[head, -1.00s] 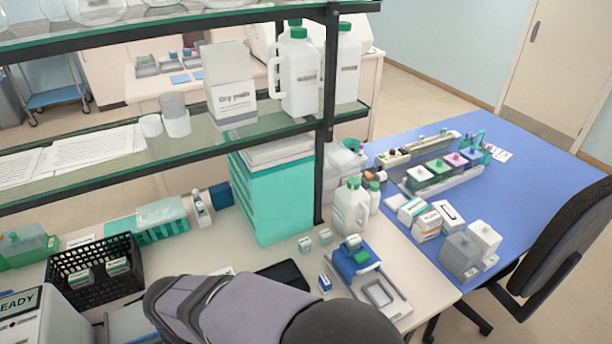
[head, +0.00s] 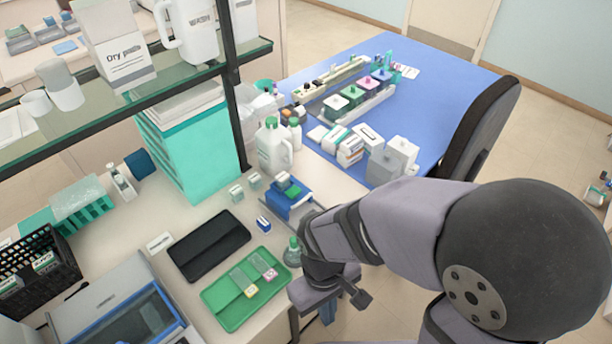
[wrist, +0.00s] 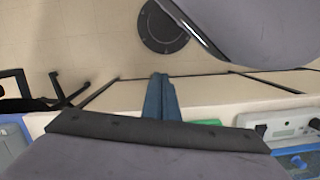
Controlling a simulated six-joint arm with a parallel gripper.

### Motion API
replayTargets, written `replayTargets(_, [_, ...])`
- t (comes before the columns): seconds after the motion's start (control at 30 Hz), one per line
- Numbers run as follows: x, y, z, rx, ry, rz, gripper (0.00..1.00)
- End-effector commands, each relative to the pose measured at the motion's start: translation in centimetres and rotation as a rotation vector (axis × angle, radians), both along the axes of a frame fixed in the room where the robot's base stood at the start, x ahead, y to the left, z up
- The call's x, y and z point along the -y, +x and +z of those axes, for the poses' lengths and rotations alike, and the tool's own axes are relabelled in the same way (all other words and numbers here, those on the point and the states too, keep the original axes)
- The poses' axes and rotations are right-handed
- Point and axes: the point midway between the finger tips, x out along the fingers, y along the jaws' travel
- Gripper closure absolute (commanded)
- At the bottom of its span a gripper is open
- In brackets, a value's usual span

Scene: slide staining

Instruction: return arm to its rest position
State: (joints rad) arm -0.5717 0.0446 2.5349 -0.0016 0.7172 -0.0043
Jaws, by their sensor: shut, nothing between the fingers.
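My gripper (head: 329,308) hangs low at the bench's front edge in the head view, below my folded arm at the right. Its blue fingers also show in the wrist view (wrist: 160,97), pressed together with nothing between them. They are apart from the green tray (head: 221,304), which lies to their left on the bench. Two glass slides with yellow and pink label ends lie on that tray. Part of the gripper is hidden behind my wrist.
A small bottle with a green cap (head: 292,254) stands close to my wrist. A black flat tray (head: 209,246) lies behind the green tray. A grey-and-blue machine (head: 120,312) is at the front left.

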Motion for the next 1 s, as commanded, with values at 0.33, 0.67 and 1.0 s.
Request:
replayTargets(0.33, [8.0, 4.7, 3.1, 0.136, 0.050, -0.439, 1.00])
replayTargets(0.67, [10.9, 5.1, 3.3, 0.151, 0.044, -0.572, 1.00])
replayTargets(1.0, [10.9, 5.1, 3.3, 0.151, 0.044, -0.571, 1.00])
